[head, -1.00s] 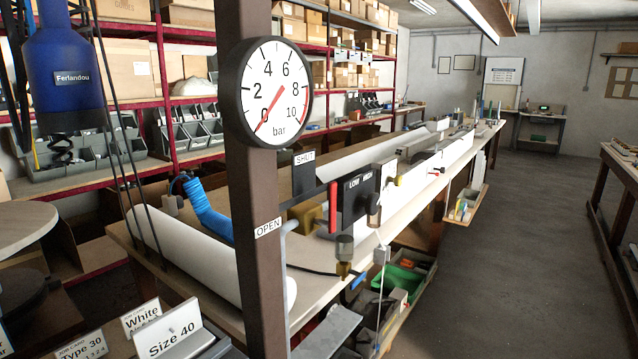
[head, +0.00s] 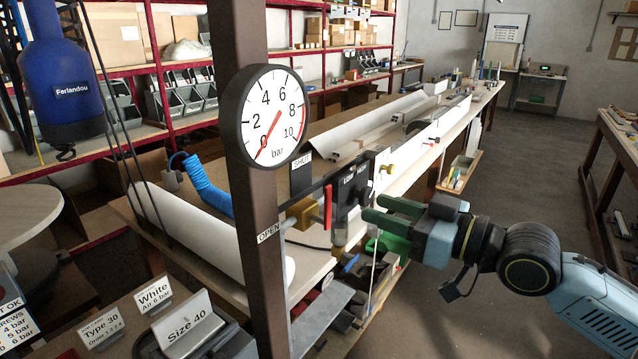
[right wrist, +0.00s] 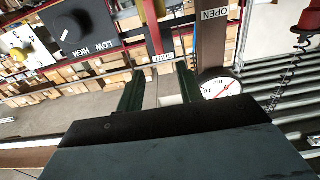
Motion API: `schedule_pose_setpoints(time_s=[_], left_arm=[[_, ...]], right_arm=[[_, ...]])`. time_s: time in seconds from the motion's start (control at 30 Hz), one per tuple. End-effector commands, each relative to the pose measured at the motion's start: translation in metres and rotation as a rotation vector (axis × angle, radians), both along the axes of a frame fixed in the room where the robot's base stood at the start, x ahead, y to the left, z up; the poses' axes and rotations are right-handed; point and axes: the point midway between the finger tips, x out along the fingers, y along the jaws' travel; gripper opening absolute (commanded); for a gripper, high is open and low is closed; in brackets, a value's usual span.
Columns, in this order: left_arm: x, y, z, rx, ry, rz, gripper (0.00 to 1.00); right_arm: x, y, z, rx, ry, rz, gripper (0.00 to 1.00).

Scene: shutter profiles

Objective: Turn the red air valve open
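The red air valve has a red lever (head: 328,207) that stands upright in front of a brass body (head: 302,214), between the SHUT label (head: 302,160) and the OPEN label (head: 268,232). The pressure gauge (head: 271,116) on the brown post has its needle at 0. My right gripper (head: 371,208) is open and empty, to the right of the lever and apart from it, fingers pointing left. In the right wrist view the red lever (right wrist: 155,30) shows beyond and between the open fingers (right wrist: 158,90). My left gripper is not in view.
A black LOW/HIGH box (head: 350,190) with a knob sits just right of the lever, close to my right fingertips. The brown post (head: 247,200) stands to the left. A long bench (head: 400,135) runs behind. The floor (head: 520,140) at right is clear.

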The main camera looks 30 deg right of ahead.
Motion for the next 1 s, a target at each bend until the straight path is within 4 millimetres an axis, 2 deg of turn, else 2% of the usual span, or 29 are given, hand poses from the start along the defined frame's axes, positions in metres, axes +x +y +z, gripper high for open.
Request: schedule_pose_setpoints(time_s=[0.47, 1.0], left_arm=[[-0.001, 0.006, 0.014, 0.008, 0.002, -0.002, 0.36], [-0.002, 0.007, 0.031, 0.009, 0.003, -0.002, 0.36]], right_arm=[[0.043, 0.017, 0.003, 0.0, -0.003, -0.002, 0.36], [0.103, 0.041, 0.002, 0.002, -0.001, -0.004, 0.36]])
